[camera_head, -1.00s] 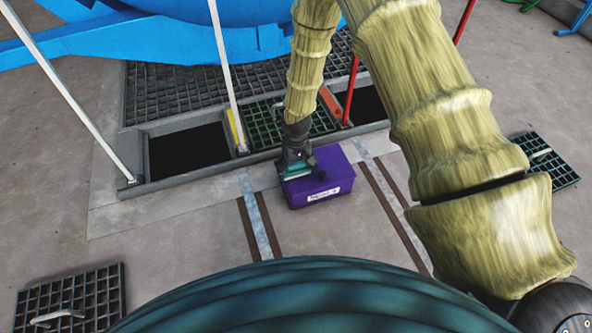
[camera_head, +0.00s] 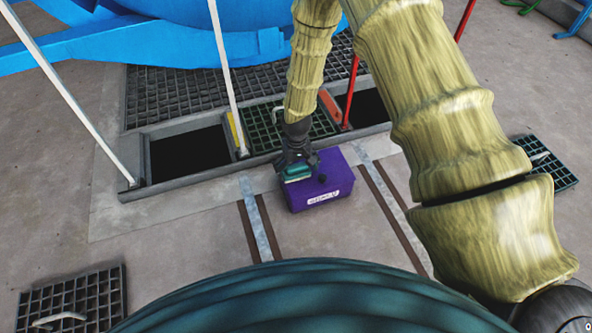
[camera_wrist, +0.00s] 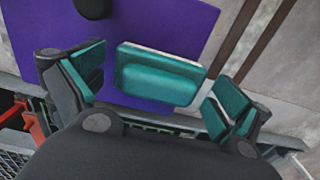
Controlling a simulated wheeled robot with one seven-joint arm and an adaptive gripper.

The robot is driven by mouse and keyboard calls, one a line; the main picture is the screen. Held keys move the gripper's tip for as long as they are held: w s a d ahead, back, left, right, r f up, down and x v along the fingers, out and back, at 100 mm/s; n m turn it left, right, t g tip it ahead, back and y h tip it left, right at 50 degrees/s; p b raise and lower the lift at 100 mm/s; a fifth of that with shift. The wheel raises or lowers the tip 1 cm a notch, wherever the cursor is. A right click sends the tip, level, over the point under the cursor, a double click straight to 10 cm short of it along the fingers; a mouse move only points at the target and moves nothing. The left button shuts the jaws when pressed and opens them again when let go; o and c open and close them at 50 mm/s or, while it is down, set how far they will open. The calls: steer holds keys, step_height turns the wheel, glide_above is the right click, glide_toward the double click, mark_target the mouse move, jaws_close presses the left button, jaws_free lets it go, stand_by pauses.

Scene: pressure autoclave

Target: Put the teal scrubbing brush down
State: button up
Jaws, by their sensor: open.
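The teal scrubbing brush (camera_wrist: 160,76) lies on the lid of a purple box (camera_wrist: 150,22), near its edge, with its pale rim showing. My gripper (camera_wrist: 155,86) is open, with one teal-padded finger on each side of the brush and a visible gap to each. In the head view the brush (camera_head: 297,173) shows as a small teal patch on the purple box (camera_head: 325,190), under my gripper (camera_head: 298,165), which partly hides it. I cannot tell how high the fingers are above the lid.
A dark knob (camera_head: 322,178) stands on the box lid. Open dark pits (camera_head: 190,152) lie behind the box, with white poles (camera_head: 226,80) and a red pole (camera_head: 352,92). Loose grates (camera_head: 70,300) lie on the floor. Bare floor lies left of the box.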

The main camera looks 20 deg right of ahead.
mark_target(297, 167)
step_height(297, 167, up, 10)
steer(key=p, duration=0.5)
steer(key=shift+r, duration=0.2)
steer(key=s+f+y, duration=0.1)
steer(key=s+f, duration=0.4)
steer(key=s, duration=0.5)
steer(key=s+f, duration=0.5)
steer(key=s, duration=0.5)
steer(key=s+d+h, duration=0.1)
steer(key=s+d, duration=0.2)
steer(key=s, duration=1.3)
steer(key=shift+m, duration=0.4)
steer(key=shift+d+r, duration=0.1)
step_height(297, 167, up, 40)
steer(key=p, duration=3.9)
steer(key=shift+p, duration=0.4)
